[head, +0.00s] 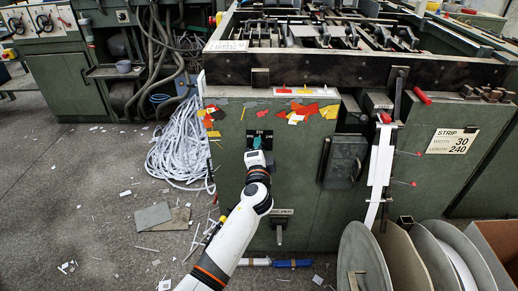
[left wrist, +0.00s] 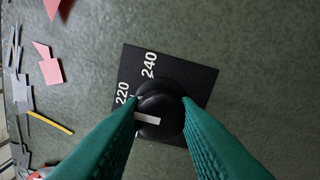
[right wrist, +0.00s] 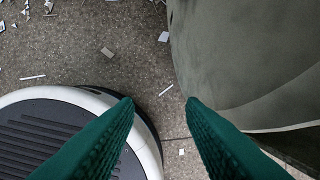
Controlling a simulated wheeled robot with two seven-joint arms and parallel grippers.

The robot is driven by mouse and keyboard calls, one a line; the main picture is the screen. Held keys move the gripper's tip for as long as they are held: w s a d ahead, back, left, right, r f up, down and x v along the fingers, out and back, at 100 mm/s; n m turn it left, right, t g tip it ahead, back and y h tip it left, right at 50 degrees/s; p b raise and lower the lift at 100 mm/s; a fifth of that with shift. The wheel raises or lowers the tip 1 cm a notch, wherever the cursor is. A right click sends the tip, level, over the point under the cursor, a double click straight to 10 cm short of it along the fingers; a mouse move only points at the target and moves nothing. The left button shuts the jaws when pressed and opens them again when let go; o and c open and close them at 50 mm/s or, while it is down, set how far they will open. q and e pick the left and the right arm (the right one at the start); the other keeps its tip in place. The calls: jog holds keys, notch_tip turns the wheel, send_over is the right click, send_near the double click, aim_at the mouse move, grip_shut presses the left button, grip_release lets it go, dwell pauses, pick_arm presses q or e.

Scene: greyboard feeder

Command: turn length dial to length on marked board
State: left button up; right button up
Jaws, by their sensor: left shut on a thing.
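The length dial is a black knob (left wrist: 160,112) with a white pointer mark on a black plate (left wrist: 190,75) printed 220 and 240. The pointer faces left in the left wrist view, a little below the 220; the 240 is further up. The plate also shows in the head view (head: 251,134) on the green machine front. My left gripper (left wrist: 160,108) is shut on the knob, one finger on each side; the fingers hide part of the plate. The marked board (head: 453,141) at right reads strip width 30, length 240. My right gripper (right wrist: 160,101) is open and empty.
A dark hinged box (head: 345,161) and a white strip (head: 380,165) are on the machine right of the dial. Large grey discs (head: 362,262) stand at the lower right. Coiled white strips (head: 180,145) and scraps litter the floor at left.

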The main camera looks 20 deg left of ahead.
pick_arm(q)
jog(key=o, duration=1)
jog(key=v, duration=1.2)
jog(key=shift+p, duration=0.35)
pick_arm(e)
jog(key=shift+s+f, duration=0.25)
jog(key=shift+f, duration=1)
jog(key=shift+s, duration=0.1)
